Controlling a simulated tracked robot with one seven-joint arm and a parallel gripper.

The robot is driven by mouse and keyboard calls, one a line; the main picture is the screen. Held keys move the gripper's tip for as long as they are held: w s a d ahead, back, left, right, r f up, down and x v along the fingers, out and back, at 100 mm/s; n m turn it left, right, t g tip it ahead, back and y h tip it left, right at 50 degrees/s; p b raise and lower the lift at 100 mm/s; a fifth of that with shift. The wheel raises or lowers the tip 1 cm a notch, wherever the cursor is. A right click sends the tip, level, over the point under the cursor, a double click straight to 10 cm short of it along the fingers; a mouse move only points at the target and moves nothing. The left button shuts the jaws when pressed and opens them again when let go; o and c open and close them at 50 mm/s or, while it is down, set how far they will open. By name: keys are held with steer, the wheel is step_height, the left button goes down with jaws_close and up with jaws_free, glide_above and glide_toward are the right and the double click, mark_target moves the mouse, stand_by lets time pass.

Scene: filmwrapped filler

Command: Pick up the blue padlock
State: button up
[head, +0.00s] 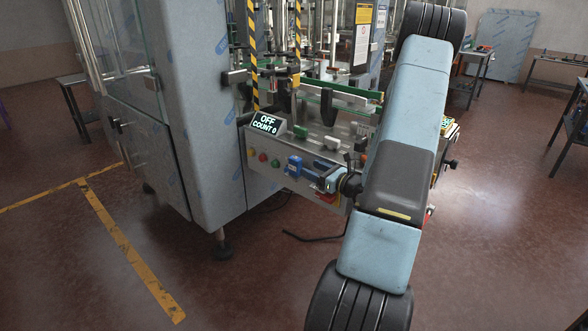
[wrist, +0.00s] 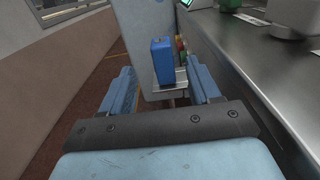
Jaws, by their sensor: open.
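The blue padlock (head: 294,166) is at the front of the machine's control panel in the head view, just left of my gripper (head: 322,175). In the wrist view the padlock (wrist: 162,62) shows as an upright blue block beyond my gripper (wrist: 161,88), roughly in line with the gap between its two blue fingers. The fingers are apart, with nothing between them. The padlock appears beyond the fingertips, not touched by them. Its lower part is close to a light grey metal ledge (wrist: 181,84); how it is fastened there is hidden.
The control panel (head: 257,143) carries coloured buttons and a display (head: 267,124) reading OFF, COUNT 0. The grey machine cabinet (head: 205,120) stands left of the padlock. In the wrist view a metal worktop (wrist: 245,60) runs close along the right. The floor at left is open.

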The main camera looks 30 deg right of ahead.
mark_target(290, 157)
steer(key=x, duration=0.5)
steer(key=shift+r+x, duration=0.2)
steer(key=shift+x, duration=2.5)
steer(key=shift+d, duration=0.15)
steer(key=c, duration=1.1)
steer(key=shift+c, duration=0.2)
steer(key=shift+r, duration=0.1)
